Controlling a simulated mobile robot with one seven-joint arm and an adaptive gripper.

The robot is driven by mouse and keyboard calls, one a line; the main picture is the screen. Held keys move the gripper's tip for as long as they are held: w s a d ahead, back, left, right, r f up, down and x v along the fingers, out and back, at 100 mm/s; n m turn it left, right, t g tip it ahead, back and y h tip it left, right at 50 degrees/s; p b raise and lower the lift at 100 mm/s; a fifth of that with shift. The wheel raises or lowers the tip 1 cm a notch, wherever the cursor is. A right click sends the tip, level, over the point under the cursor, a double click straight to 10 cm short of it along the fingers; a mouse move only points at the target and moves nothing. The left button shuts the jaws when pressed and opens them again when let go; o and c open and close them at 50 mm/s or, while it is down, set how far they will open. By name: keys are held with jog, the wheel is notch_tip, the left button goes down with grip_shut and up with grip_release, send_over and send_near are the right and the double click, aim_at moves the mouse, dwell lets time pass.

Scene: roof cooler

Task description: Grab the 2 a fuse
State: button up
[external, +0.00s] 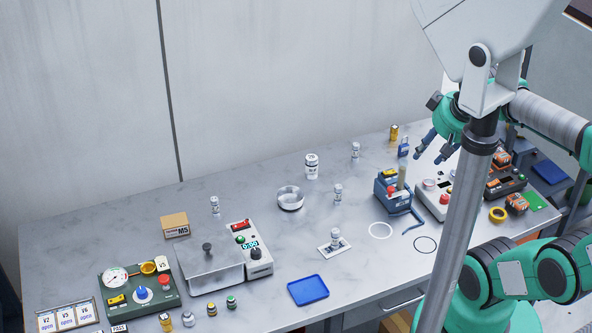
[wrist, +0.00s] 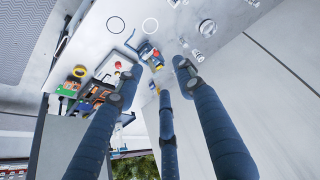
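I cannot make out which thing is the 2 A fuse; no such label is legible. Several small cylinders stand on the grey bench: a yellow one (external: 394,133) at the back right, another yellow one (external: 166,322) at the front left, and small capped ones, including a green-topped one (external: 231,302), beside it.
A metal bowl (external: 290,198), blue tray (external: 308,290), scale (external: 210,266) and gauge panel (external: 138,288) stand farther left.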

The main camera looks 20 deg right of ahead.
jog(key=shift+o, duration=0.5)
jog(key=shift+w+r, duration=0.1)
jog(key=w+a+r+g+p, duration=0.1)
jog(key=w+a+r, duration=0.2)
jog(key=w, duration=0.5)
jog(key=w+a+r+p, duration=0.2)
jog(key=w+a, duration=0.1)
jog(key=w, duration=0.5)
jog(key=w+a+f+g+p, duration=0.2)
jog(key=w+a, duration=0.8)
jog(key=w, duration=0.4)
jog(key=w+a+f+g+p, duration=0.1)
jog(key=w+a+f+p, duration=0.2)
jog(key=w+a+f, duration=0.8)
jog(key=w+a+f+p, duration=0.1)
jog(key=w+a+f, duration=0.1)
jog(key=a+f, duration=0.6)
jog(key=w+a+f+n+g+p, duration=0.1)
jog(key=w+a+f, duration=0.2)
jog(key=a+f, duration=0.5)
jog(key=shift+f+g, duration=0.3)
jog(key=shift+f, duration=0.05)
